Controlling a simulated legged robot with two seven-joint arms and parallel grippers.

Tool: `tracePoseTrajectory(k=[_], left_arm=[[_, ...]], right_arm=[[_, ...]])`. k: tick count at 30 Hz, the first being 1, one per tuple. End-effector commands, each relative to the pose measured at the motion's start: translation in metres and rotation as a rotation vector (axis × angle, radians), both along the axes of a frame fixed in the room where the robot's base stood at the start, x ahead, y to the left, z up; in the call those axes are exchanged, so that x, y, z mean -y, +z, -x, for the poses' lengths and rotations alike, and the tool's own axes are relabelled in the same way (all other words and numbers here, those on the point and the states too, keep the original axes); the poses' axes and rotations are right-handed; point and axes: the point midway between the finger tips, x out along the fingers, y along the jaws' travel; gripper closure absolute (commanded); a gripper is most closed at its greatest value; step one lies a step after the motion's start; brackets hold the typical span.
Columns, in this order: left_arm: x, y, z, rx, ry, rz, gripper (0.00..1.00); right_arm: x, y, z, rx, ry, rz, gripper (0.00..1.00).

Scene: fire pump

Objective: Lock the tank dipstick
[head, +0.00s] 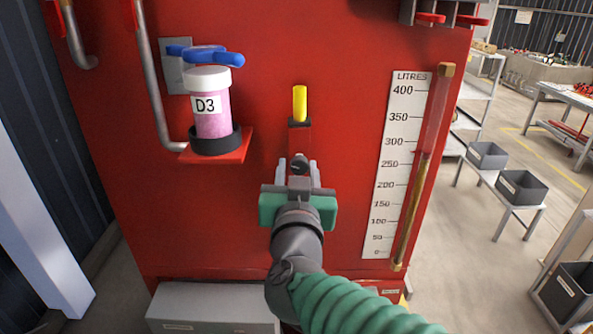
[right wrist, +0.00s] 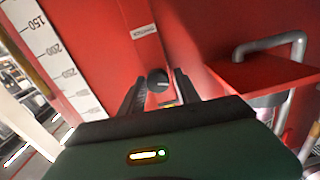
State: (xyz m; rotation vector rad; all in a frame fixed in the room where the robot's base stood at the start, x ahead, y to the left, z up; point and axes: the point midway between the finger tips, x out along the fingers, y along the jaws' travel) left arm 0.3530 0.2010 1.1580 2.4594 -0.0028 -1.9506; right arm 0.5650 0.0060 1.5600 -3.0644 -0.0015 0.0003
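The tank dipstick shows its yellow handle (head: 300,103) upright in a dark collar on the front of the red tank (head: 330,60). Below it on the red bracket is a small dark round knob (head: 299,163) with a light mark; it also shows in the right wrist view (right wrist: 157,80). My right gripper (head: 299,172) is open, its fingers on either side of the knob. In the right wrist view, gaps show between the knob and both fingers (right wrist: 158,90). My left gripper is not in view.
A pink jar marked D3 (head: 211,110) stands in a black holder on a red shelf (head: 240,148) to the left, below a blue valve handle (head: 205,54). A litres scale (head: 397,165) and sight tube (head: 425,170) are at right. A grey box (head: 213,310) lies below.

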Motion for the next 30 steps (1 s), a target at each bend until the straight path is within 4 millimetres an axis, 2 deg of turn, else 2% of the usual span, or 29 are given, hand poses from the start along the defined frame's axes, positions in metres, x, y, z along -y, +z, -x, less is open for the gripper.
tracePoseTrajectory(k=[1, 8, 20, 30], left_arm=[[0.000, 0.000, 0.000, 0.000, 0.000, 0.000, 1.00], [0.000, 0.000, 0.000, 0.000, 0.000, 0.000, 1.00], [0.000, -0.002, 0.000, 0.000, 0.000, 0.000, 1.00], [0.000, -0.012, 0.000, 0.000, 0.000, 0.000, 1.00]], right_arm=[[0.001, 0.000, 0.000, 0.000, 0.000, -0.001, 0.69], [-0.001, 0.000, 0.001, 0.001, -0.001, 0.000, 0.99], [-0.001, 0.000, 0.001, 0.001, -0.001, -0.038, 1.00], [0.000, -0.002, 0.001, 0.000, -0.003, -0.251, 1.00]])
